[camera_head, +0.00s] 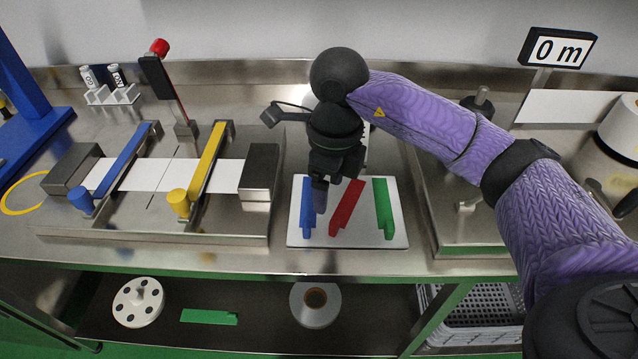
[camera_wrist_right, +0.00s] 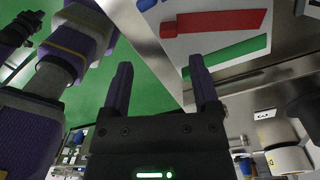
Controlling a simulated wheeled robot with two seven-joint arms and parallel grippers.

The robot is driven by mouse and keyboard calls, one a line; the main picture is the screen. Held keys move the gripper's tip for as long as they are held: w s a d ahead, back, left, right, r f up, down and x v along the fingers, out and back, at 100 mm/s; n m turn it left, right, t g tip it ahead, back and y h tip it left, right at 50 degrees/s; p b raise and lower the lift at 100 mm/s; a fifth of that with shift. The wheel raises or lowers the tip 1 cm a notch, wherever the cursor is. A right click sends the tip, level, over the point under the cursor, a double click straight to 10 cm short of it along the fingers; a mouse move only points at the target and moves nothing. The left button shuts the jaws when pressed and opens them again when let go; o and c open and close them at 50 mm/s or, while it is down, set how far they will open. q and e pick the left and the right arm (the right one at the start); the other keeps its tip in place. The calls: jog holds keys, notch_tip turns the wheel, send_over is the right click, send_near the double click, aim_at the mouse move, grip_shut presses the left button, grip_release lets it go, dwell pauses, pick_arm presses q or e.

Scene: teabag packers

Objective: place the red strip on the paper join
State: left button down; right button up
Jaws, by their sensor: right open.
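The red strip (camera_head: 346,208) lies on a white board (camera_head: 295,238) between a blue strip (camera_head: 308,215) and a green strip (camera_head: 384,210). The white paper (camera_head: 147,175) lies on the metal splicing station to the left. A dark line crosses it between the blue and yellow bars. My right gripper (camera_head: 326,192) is over the board, near the blue and red strips, and hides part of them. In the right wrist view its fingers (camera_wrist_right: 160,68) are apart with nothing between them; the red strip (camera_wrist_right: 213,23) shows beyond them. My left gripper cannot be made out.
A blue clamp bar (camera_head: 122,160) and a yellow clamp bar (camera_head: 208,165) cross the paper. A red-tipped lever (camera_head: 160,47) stands behind them. A lower shelf holds a white reel (camera_head: 138,301), a green piece (camera_head: 208,316) and a roll (camera_head: 315,304).

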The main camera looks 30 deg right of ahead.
aim_at(334, 222)
jog(key=shift+h, duration=0.3)
jog(key=f, duration=0.1)
jog(key=f+b, duration=0.1)
jog(key=f, duration=0.1)
jog(key=d+f, duration=0.1)
jog(key=shift+s+f, duration=0.25)
notch_tip(334, 222, down, 5)
jog(key=shift+d+f+b, duration=0.1)
jog(key=shift+b, duration=0.8)
pick_arm(q)
jog(key=s+f, duration=0.1)
jog(key=s+a+f, duration=0.1)
jog(key=shift+s+f, duration=0.2)
jog(key=shift+f, duration=0.1)
pick_arm(e)
jog(key=shift+c, duration=0.3)
pick_arm(q)
jog(key=shift+w, duration=0.25)
pick_arm(e)
jog(key=shift+r, duration=0.2)
grip_shut()
